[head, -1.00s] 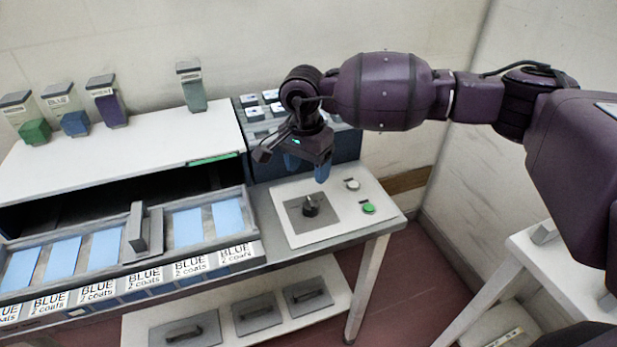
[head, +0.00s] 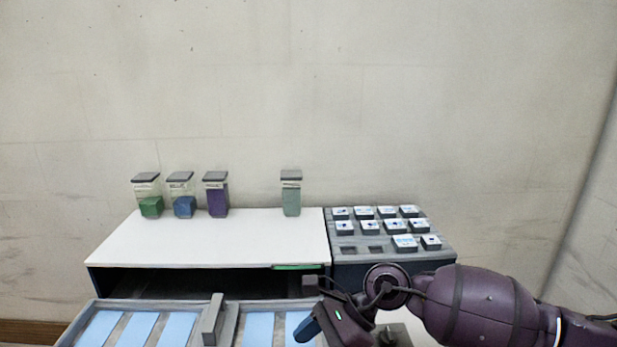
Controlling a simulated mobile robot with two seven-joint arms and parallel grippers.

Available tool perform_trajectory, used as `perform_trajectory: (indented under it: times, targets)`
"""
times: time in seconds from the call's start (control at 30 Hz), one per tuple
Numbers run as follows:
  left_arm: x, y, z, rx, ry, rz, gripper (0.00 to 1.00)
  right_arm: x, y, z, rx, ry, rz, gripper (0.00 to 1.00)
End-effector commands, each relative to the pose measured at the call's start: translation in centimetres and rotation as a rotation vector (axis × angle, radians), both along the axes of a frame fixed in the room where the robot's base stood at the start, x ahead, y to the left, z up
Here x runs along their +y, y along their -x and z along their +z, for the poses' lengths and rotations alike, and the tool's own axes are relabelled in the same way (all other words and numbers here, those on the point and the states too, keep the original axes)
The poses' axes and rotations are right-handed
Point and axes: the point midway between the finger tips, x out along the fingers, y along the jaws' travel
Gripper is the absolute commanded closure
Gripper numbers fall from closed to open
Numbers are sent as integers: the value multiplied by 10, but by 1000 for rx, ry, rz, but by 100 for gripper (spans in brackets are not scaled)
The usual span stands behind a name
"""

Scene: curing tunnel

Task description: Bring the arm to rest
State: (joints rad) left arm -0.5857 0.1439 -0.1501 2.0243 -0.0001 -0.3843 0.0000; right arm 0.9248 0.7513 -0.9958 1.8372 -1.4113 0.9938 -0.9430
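My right arm (head: 480,303) comes in from the lower right, bent low in front of the bench. My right gripper (head: 310,327) is at the bottom edge, beside the right end of the tray in front of the tunnel. One blue fingertip shows clearly. The other finger is hidden or cut off, so I cannot tell its opening. No held thing is visible. My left arm and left gripper are not in view.
The white-topped tunnel (head: 205,240) carries several lidded jars at its back. A grey rack (head: 347,254) of small blocks stands to its right. The tray (head: 95,306) with blue panels juts from the tunnel's front. The wall above is clear.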

Motion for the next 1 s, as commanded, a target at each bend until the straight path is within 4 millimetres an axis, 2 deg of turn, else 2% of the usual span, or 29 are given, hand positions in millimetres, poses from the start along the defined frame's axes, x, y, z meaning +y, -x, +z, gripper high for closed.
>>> perform_trajectory:
  times: [0.03,0.1,0.2,0.33,0.43,0.57,0.67,0.77,0.87,1.0]
  targets:
    - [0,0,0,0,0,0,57,15,13,5,74,-111,-57,35]
    - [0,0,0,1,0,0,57,32,23,19,180,-263,-151,35]
    - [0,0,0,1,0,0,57,47,30,41,347,-472,-299,35]
    - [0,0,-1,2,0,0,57,47,28,68,583,-724,-506,35]
    - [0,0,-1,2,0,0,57,34,18,82,775,-905,-678,35]
    - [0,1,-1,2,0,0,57,3,3,88,1030,-1124,-912,35]
    - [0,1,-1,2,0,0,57,-30,-6,80,1229,-1281,-1102,35]
    - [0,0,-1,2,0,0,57,-67,-11,63,1427,-1429,-1297,35]
    - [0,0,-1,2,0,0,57,-105,-7,37,1623,-1567,-1499,35]
    - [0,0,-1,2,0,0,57,-158,15,-9,1886,-1745,-1798,35]
